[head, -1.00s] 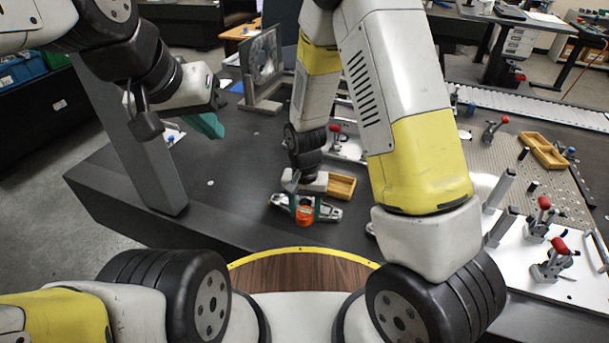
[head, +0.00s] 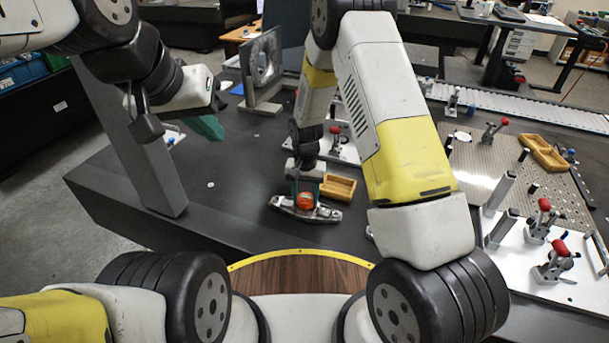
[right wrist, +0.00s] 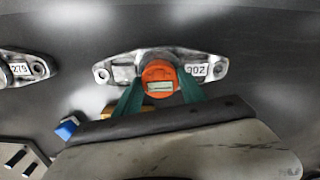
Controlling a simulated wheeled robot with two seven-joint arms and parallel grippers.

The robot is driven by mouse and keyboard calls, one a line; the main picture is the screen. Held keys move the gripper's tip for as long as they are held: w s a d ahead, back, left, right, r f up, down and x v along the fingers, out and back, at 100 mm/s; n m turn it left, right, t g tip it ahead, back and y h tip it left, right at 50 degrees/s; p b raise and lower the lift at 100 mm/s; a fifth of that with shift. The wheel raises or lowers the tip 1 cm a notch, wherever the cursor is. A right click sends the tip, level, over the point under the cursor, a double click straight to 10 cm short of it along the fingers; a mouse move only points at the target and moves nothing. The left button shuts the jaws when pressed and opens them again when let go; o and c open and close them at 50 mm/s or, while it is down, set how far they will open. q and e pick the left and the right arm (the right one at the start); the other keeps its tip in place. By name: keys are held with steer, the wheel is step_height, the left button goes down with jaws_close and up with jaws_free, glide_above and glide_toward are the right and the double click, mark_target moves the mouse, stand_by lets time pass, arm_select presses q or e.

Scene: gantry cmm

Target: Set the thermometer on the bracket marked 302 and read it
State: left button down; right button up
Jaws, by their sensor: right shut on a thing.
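The thermometer has a round orange head with a small display (right wrist: 160,87); it also shows in the head view (head: 306,201). My right gripper (right wrist: 160,80) is shut on it, one green finger on each side. The thermometer is upright over the middle of a silver bracket (right wrist: 215,66) with a label that looks like 302; the bracket also shows in the head view (head: 328,215). I cannot tell whether the thermometer is seated or just above it. The display digits are too small to read. My left gripper (head: 208,127) hangs empty at the left, its finger opening hidden.
Another silver bracket marked 279 (right wrist: 22,68) lies beside this one. A wooden tray (head: 338,188) stands just behind the bracket. Red-handled clamps (head: 552,262) and a perforated plate (head: 490,165) are at the right. The dark table is clear at the left.

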steer(key=o, duration=1.4)
steer(key=shift+f, duration=0.1)
step_height(320, 180, up, 12)
step_height(320, 180, up, 10)
steer(key=t+y, duration=0.1)
glide_above(305, 197)
steer(key=s+d, duration=0.2)
steer(key=d, duration=0.1)
steer(key=s+d+r+n+t, duration=0.1)
steer(key=s+d+r, duration=0.2)
steer(key=s+r, duration=0.2)
steer(key=s+d+r+t, duration=0.2)
steer(key=s+r, duration=0.4)
steer(key=s, duration=0.3)
steer(key=s+d+r+n+t+y, duration=0.1)
steer(key=s+d+r+t, duration=0.1)
steer(key=s+d+r, duration=0.2)
steer(key=shift+s+d+r+n, duration=0.3)
steer(key=shift+s+r, duration=0.6)
steer(key=shift+s, duration=0.5)
